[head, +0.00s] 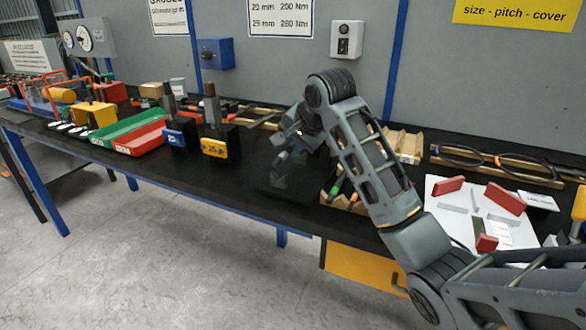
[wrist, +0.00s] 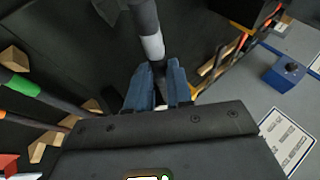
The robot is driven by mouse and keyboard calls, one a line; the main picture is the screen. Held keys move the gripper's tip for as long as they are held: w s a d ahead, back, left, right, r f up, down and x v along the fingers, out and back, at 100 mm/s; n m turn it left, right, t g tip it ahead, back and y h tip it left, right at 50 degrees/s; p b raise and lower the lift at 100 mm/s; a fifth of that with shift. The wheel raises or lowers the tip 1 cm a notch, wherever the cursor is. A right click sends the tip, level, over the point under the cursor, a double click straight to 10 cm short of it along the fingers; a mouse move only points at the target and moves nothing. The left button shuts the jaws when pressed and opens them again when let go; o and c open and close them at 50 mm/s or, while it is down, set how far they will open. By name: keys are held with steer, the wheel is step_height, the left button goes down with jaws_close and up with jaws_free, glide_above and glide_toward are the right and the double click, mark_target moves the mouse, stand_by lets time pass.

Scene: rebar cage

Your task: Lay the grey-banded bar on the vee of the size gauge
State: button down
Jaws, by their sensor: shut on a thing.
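In the wrist view, a dark bar with a pale grey band (wrist: 152,46) runs down from the top edge between the fingers of my gripper (wrist: 160,72). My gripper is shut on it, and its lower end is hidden. In the head view, my gripper (head: 284,168) is over the black bench, left of the bar rack; the bar is hard to make out there. A white sheet (head: 448,192) with red plates (head: 505,198) and grey pieces lies at the right, below the "size - pitch - cover" sign (head: 518,12). I cannot tell for certain which piece is the size gauge's vee.
A wooden rack (head: 345,202) with green- and orange-banded bars stands beside my arm. Blue (head: 176,140) and yellow (head: 215,147) numbered blocks, with green (head: 125,128) and red (head: 135,143) trays, stand left. The bench front between the yellow block and my gripper is clear.

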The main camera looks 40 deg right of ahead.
steer(key=shift+f+b, duration=1.85)
steer(key=shift+b, duration=0.2)
steer(key=shift+r, duration=0.1)
steer(key=c, duration=1)
jaws_free()
steer(key=shift+r, duration=0.1)
steer(key=p+v, duration=0.1)
steer(key=v, duration=1)
steer(key=shift+s+a+r, duration=0.1)
steer(key=shift+s+r, duration=0.2)
